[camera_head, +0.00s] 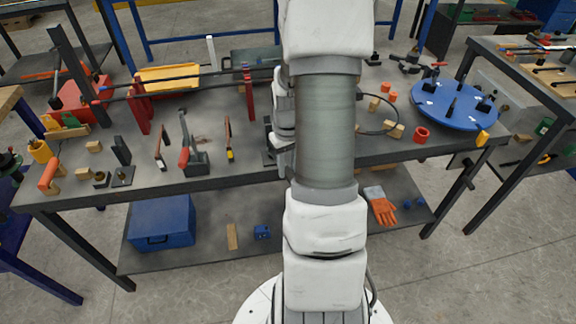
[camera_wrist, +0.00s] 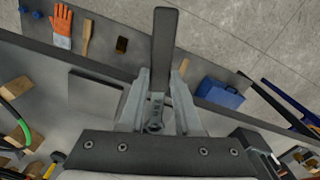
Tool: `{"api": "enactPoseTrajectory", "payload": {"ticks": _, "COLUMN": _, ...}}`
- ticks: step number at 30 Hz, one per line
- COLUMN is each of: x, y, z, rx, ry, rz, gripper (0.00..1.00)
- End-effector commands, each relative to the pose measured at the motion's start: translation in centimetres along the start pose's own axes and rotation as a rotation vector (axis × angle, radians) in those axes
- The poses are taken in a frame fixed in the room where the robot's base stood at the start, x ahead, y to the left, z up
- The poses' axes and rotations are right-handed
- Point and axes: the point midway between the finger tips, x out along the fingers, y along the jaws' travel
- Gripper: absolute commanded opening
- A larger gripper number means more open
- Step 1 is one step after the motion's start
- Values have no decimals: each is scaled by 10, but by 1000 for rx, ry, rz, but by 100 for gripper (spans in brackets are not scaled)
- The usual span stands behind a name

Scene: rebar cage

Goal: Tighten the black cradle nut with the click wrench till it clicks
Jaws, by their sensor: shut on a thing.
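My gripper (camera_wrist: 162,90) is shut on the click wrench (camera_wrist: 165,48) in the wrist view. The wrench's black handle points up in the picture, past the fingertips, and its grey metal ring end (camera_wrist: 154,122) lies between the fingers near the palm. In the head view my arm hides the gripper and the wrench. I cannot make out the black cradle nut for certain in either view; small dark parts stand on the bench, and my arm covers the bench's middle.
The grey bench (camera_head: 222,178) carries red posts (camera_head: 141,107), upright tools and a blue turntable (camera_head: 453,106) at right. The lower shelf holds a blue case (camera_head: 162,222) and an orange glove (camera_head: 383,212). A dark flat plate (camera_wrist: 95,94) lies beside my gripper.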

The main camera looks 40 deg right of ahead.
Motion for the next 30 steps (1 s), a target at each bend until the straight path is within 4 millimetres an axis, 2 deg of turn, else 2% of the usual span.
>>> {"api": "enactPoseTrajectory", "payload": {"ticks": 18, "x": 15, "y": 0, "z": 0, "rx": 0, "ry": 1, "rz": 0, "gripper": 0}}
{"api": "enactPoseTrajectory", "payload": {"ticks": 30, "x": 16, "y": 0, "z": 0, "rx": 4, "ry": 1, "rz": 1, "gripper": 0}}
